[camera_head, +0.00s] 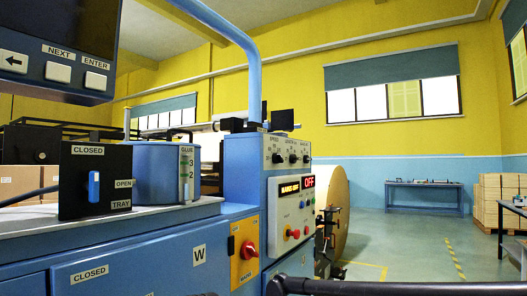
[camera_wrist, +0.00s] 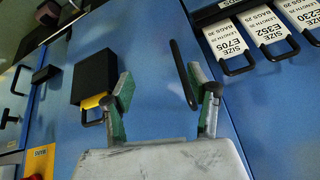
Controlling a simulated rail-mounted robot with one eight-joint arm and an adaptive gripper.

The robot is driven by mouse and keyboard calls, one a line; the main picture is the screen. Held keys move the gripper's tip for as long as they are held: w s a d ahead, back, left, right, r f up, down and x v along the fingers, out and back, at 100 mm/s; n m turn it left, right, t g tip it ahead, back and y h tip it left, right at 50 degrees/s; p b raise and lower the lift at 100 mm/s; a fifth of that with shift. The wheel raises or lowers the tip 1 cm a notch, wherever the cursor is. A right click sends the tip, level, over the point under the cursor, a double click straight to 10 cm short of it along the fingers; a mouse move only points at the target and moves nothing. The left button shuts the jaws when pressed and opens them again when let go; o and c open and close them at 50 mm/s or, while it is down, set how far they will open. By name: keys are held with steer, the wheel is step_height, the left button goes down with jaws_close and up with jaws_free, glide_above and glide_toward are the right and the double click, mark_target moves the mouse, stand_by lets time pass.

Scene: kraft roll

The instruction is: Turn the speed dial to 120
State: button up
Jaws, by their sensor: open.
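The speed dial (camera_head: 277,157) is a small dark knob, leftmost of three on the grey upper face of the blue machine in the head view. The label above it reads SPEED; its pointer and scale are too small to read. The dial cannot be made out in the wrist view. My gripper (camera_wrist: 163,92) is open and empty in the wrist view, with its two green-padded fingers apart in front of a blue panel. The gripper fingers cannot be made out in the head view.
A black box (camera_wrist: 95,77) and a black bar handle (camera_wrist: 184,74) are on the blue panel near my fingers. Size cards (camera_wrist: 231,40) with black handles are at upper right. Below the dials, a red display (camera_head: 309,182) reads OFF. A red knob (camera_head: 248,250) is lower.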

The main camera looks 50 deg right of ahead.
steer(key=w+d+r+m+y+p, duration=0.1)
steer(key=w+d+r+p, duration=0.45)
steer(key=r, duration=0.25)
steer(key=w+d+r+m+y+p, duration=0.1)
steer(key=w+d+r+p, duration=0.35)
steer(key=d+r, duration=0.35)
steer(key=w+d+r+p, duration=0.1)
steer(key=d+r+p, duration=0.1)
steer(key=d+r, duration=0.2)
steer(key=w+d+r+m+t+p, duration=0.1)
steer(key=d+r+p, duration=0.2)
steer(key=d, duration=0.3)
steer(key=w+d+r+m+p, duration=0.1)
steer(key=d+r+p, duration=0.1)
steer(key=d+r, duration=0.3)
steer(key=shift+d+h, duration=0.25)
steer(key=shift+h, duration=0.05)
steer(key=m+t+p, duration=0.2)
steer(key=t+p, duration=0.9)
steer(key=p, duration=0.2)
glide_toward(282, 159)
steer(key=w, duration=0.3)
steer(key=w+a+p, duration=0.1)
steer(key=w, duration=0.3)
steer(key=w+p, duration=0.1)
steer(key=w, duration=0.2)
steer(key=shift+w+a+r, duration=0.1)
steer(key=shift+w+a, duration=0.2)
steer(key=shift+w, duration=0.05)
steer(key=shift+c, duration=0.3)
